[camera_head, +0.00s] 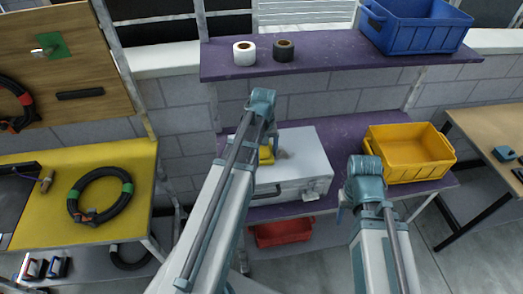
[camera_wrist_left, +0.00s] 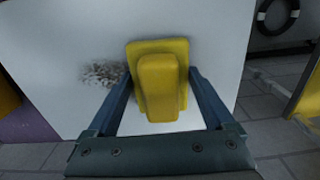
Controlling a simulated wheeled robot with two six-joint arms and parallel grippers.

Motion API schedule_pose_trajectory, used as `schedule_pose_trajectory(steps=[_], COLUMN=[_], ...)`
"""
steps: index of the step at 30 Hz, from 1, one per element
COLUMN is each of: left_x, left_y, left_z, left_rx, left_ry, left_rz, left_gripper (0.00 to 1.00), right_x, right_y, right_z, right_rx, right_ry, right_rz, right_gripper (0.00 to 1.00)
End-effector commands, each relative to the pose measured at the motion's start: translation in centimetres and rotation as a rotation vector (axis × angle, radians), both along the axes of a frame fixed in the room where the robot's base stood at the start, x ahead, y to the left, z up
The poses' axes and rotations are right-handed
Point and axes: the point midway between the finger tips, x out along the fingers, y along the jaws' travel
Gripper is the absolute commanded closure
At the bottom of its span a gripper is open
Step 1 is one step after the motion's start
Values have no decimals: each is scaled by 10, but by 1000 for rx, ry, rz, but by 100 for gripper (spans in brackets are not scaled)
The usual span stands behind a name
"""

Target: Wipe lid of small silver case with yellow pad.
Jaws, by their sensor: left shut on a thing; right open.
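The small silver case (camera_head: 305,155) lies closed on the purple middle shelf, its handle and latches facing me. Its pale lid (camera_wrist_left: 60,30) fills most of the left wrist view. A dark speckled smudge (camera_wrist_left: 103,72) is on the lid, left of the pad in that view. My left gripper (camera_head: 268,148) is shut on the yellow pad (camera_wrist_left: 160,85) by its raised grip, over the lid beside the smudge. I cannot tell whether the pad touches the lid. My right gripper (camera_head: 345,205) is open and empty, in front of the shelf right of the case.
A yellow bin (camera_head: 410,165) stands right of the case on the same shelf. The upper purple shelf (camera_head: 330,55) holds two tape rolls and a blue crate (camera_head: 415,38). A red bin (camera_head: 282,232) is below. A yellow bench (camera_head: 130,220) stands left, a wooden table (camera_head: 490,130) right.

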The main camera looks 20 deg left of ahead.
Motion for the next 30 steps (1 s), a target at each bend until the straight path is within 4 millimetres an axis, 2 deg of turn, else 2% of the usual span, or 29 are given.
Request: schedule_pose_trajectory(steps=[9,20,30], left_x=[17,21,37], left_y=[-25,-31,-53], left_z=[1,1,-1], left_rx=[-5,-3,-3], left_ry=[-2,-2,-2], left_rz=[-6,-3,-5], left_gripper=[65,65,65], right_x=[0,0,0], right_y=[0,0,0], right_z=[1,1,-1], right_rx=[0,0,0], right_ry=[0,0,0], right_rz=[0,0,0], right_gripper=[50,50,50])
